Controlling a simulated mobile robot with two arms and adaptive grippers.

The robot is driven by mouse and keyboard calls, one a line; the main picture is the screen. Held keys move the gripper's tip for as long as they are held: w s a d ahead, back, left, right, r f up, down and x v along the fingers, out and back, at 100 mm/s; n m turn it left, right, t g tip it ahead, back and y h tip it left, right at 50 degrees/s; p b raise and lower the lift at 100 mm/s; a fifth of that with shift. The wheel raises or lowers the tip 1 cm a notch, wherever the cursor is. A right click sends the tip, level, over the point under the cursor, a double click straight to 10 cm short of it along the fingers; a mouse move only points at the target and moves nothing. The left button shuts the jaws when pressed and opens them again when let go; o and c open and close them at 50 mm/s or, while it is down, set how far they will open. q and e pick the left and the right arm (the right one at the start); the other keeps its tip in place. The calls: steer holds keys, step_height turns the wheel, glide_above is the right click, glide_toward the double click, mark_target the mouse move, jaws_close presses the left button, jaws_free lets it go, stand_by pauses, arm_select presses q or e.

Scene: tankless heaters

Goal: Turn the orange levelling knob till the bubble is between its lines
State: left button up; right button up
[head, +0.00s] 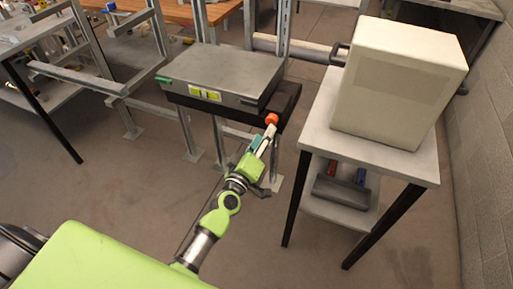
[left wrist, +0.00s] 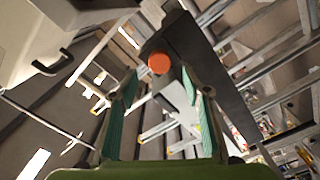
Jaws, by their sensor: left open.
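The orange levelling knob (head: 271,118) sits at the front right corner of a dark bracket under a flat grey unit (head: 222,72). A yellow-green level vial (head: 205,93) is on the unit's front face; its bubble and lines are too small to read. My left gripper (head: 264,141) reaches up to the knob from the front. In the left wrist view the knob (left wrist: 159,63) shows in the gap between the open green-padded fingers (left wrist: 159,85), near their tips. I cannot tell whether a finger touches it. My right gripper is not in view.
A side table (head: 405,165) with a large cream box (head: 398,82) stands close on the right, with a dark item on its lower shelf. Metal frames (head: 90,75) and a bench stand at the left and back. The floor in front is clear.

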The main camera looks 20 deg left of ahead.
arm_select(q)
steer(key=s, duration=0.6)
steer(key=shift+a, duration=0.1)
steer(key=s+d+f+m+g, duration=0.1)
steer(key=s+f+m+g, duration=0.3)
steer(key=f, duration=0.7)
steer(key=s+d+f+m+g+h, duration=0.15)
steer(key=s+f, duration=0.45)
steer(key=f, duration=0.6)
steer(key=s+f+m+g, duration=0.25)
steer(key=s+f, duration=0.35)
steer(key=f, duration=0.5)
steer(key=s+a+f+m+g, duration=0.1)
steer(key=s+f, duration=0.4)
steer(key=s, duration=0.5)
steer(key=s+a+f+m+g+y, duration=0.1)
steer(key=s+f+g, duration=0.4)
steer(key=s, duration=0.6)
steer(key=s+a+f+m+g+y, duration=0.1)
steer(key=s+a+f+m+g, duration=0.1)
steer(key=s+f, duration=0.5)
steer(key=s+a+g, duration=0.1)
steer(key=s+a, duration=0.1)
steer(key=s, duration=0.2)
steer(key=shift+f+m, duration=0.15)
steer(key=shift+m, duration=0.25)
